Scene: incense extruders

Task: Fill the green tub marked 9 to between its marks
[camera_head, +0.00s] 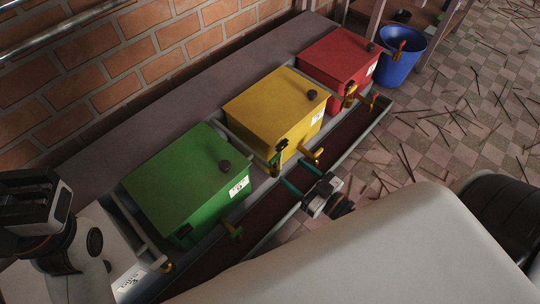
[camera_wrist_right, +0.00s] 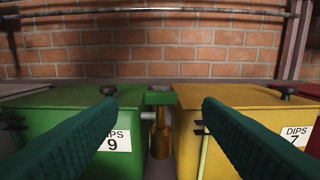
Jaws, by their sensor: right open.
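A brass tap with a green handle (camera_head: 278,155) stands by the gap between the green and yellow tubs; a green-topped brass part (camera_wrist_right: 160,130) shows between my fingers in the wrist view. My right gripper (camera_head: 296,174) is open and empty, in front of it, apart from it. My left gripper (camera_head: 35,200) is at the left edge, its jaws unclear.
The yellow tub (camera_head: 275,103), labelled "DIPS 7", and the red tub (camera_head: 340,55) stand farther along. Other brass taps and nozzles (camera_head: 350,95) project over the dark trough (camera_head: 345,130). A brick wall is behind. A blue bin (camera_head: 400,60) and scattered sticks are on the floor.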

